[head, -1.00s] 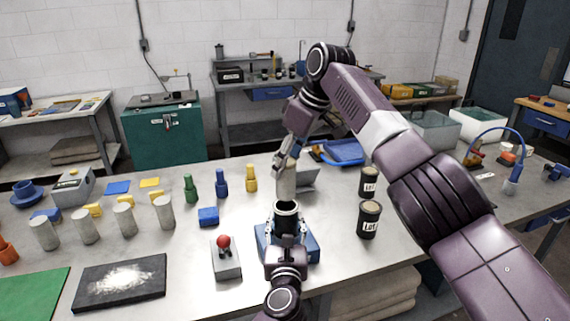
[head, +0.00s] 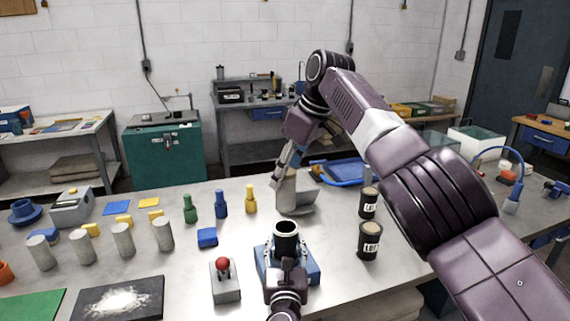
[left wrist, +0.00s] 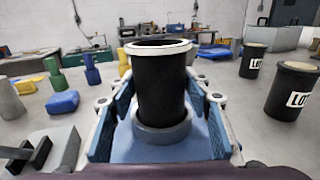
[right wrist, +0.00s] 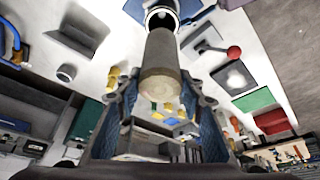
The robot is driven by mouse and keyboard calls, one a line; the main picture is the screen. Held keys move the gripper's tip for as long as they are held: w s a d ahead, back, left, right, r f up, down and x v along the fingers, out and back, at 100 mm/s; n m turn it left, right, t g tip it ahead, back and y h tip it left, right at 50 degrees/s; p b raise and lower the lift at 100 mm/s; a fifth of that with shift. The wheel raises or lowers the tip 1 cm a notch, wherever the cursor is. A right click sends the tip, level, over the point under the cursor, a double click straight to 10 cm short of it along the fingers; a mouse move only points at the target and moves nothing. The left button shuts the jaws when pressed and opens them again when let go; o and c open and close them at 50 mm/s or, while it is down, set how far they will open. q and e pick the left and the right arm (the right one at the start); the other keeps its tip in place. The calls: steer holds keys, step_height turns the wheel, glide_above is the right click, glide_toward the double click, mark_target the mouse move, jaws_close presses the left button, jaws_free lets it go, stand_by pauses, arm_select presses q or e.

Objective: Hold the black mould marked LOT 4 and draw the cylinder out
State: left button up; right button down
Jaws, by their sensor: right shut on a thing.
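A black mould (head: 286,243) stands upright in a grey collar on a blue base (head: 312,262). Its rim is pale and its mouth looks dark and open. My left gripper (head: 286,258) has a finger on each side of the mould, also seen in the left wrist view (left wrist: 160,110); whether the fingers press on it is unclear. No LOT 4 marking shows on this mould. My right gripper (head: 284,170) is shut on a pale grey cylinder (head: 286,195) and holds it upright above the mould. In the right wrist view the cylinder (right wrist: 161,60) points towards the mould's mouth (right wrist: 161,17).
Two black moulds marked LOT (head: 369,240), (head: 368,203) stand to the right. A red-knobbed box (head: 225,285) is just left of the base. A grey angled stand (head: 304,202) is behind the cylinder. Coloured bottles (head: 221,204) and several grey cylinders (head: 122,240) stand further left.

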arm_select(q)
steer(key=o, duration=0.4)
steer(key=shift+c, duration=0.2)
